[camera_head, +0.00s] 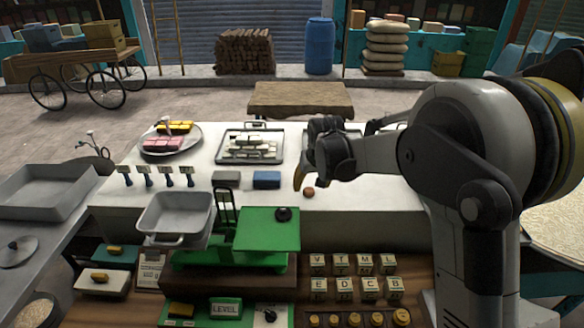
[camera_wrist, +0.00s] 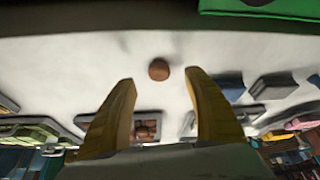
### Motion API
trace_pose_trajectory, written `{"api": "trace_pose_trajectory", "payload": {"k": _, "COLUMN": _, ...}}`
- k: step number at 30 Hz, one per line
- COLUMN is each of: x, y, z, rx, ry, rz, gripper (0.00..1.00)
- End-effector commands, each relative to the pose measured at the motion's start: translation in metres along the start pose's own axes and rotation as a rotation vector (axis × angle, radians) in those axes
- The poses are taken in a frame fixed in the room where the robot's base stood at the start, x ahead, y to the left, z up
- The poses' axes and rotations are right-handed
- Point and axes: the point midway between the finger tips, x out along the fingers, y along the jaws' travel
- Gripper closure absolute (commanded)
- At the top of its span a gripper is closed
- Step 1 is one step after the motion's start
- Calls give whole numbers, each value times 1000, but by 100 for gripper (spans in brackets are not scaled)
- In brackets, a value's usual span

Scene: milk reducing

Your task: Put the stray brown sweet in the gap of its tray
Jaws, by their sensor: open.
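In the wrist view the sweet (camera_wrist: 159,69) shows just beyond and between the two fingertips (camera_wrist: 161,76). The fingers are spread apart with nothing between them; my gripper is open. A dark-rimmed tray (camera_wrist: 150,112) holding brown sweets shows between the fingers in the wrist view, partly hidden by the left finger. In the head view my gripper and arm hide most of the tray behind them. I cannot make out its gap.
A tray of white pieces (camera_head: 250,147) and a round plate (camera_head: 189,147) of pink and yellow pieces stand at the back. Grey (camera_head: 226,179) and blue blocks (camera_head: 266,180) lie left of my gripper. A green scale (camera_head: 268,230) stands in front. The counter around the sweet is clear.

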Motion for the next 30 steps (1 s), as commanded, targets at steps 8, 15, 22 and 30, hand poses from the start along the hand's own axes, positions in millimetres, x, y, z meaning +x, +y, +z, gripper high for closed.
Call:
{"api": "trace_pose_trajectory", "payload": {"k": 8, "x": 40, "y": -1, "z": 1, "rx": 0, "ry": 0, "rz": 0, "gripper": 39}}
{"api": "trace_pose_trajectory", "payload": {"k": 15, "x": 52, "y": -1, "z": 1, "rx": 0, "ry": 0, "rz": 0, "gripper": 39}}
{"api": "trace_pose_trajectory", "payload": {"k": 22, "x": 52, "y": -1, "z": 1, "rx": 0, "ry": 0, "rz": 0, "gripper": 72}}
{"api": "trace_pose_trajectory", "payload": {"k": 30, "x": 52, "y": -1, "z": 2, "rx": 0, "ry": 0, "rz": 0, "gripper": 94}}
